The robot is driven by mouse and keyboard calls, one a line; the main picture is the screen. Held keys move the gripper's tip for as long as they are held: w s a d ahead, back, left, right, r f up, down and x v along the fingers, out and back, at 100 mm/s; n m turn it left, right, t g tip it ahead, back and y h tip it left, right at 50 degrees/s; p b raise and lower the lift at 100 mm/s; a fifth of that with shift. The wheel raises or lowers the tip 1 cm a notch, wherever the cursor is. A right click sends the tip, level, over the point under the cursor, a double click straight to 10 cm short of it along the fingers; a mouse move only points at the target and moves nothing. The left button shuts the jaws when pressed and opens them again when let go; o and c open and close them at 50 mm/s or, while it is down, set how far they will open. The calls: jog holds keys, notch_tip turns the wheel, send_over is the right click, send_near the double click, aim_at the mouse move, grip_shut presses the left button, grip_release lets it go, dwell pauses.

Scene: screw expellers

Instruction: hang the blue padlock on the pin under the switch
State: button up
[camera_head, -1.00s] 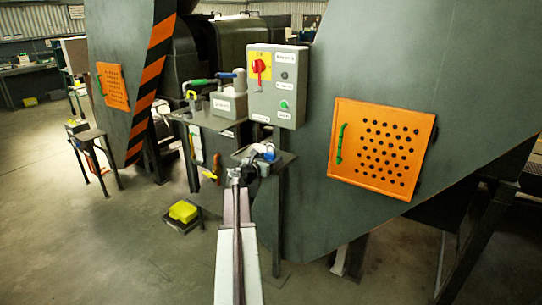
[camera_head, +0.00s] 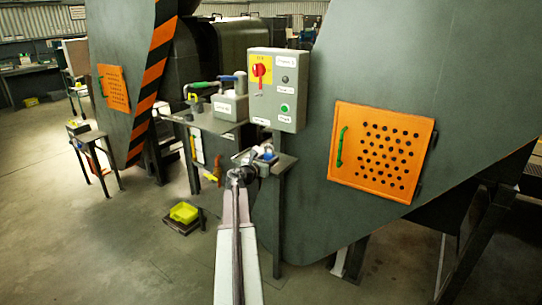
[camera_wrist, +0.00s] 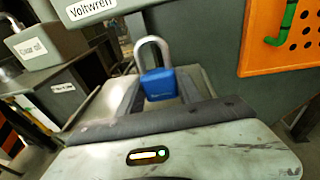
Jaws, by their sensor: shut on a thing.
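The blue padlock (camera_wrist: 160,83) stands upright between the fingers of my gripper (camera_wrist: 160,92), its grey shackle up and closed-looking. In the head view my gripper (camera_head: 250,163) is small and dark at the end of my arm, beside a small shelf, with a bit of blue at its tip. The red switch (camera_head: 259,70) sits on a yellow plate on the grey control box (camera_head: 276,88), above and slightly right of my gripper. A small pin-like part (camera_head: 261,92) shows under the switch, too small to make out clearly. The padlock is apart from the box.
The small shelf (camera_head: 285,163) stands below the box. A grey labelled can (camera_head: 230,105) stands on the table left of the box. An orange perforated hatch (camera_head: 380,150) is on the machine at right.

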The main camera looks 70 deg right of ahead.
aim_at(266, 153)
jog(key=shift+w+a+r+p, duration=0.15)
jog(key=shift+a+r+p, duration=0.35)
jog(key=shift+r+p, duration=0.35)
jog(key=shift+w+a+r+p, duration=0.1)
jog(key=shift+a+r+p, duration=0.5)
jog(key=shift+r, duration=0.3)
jog(key=shift+d, duration=0.1)
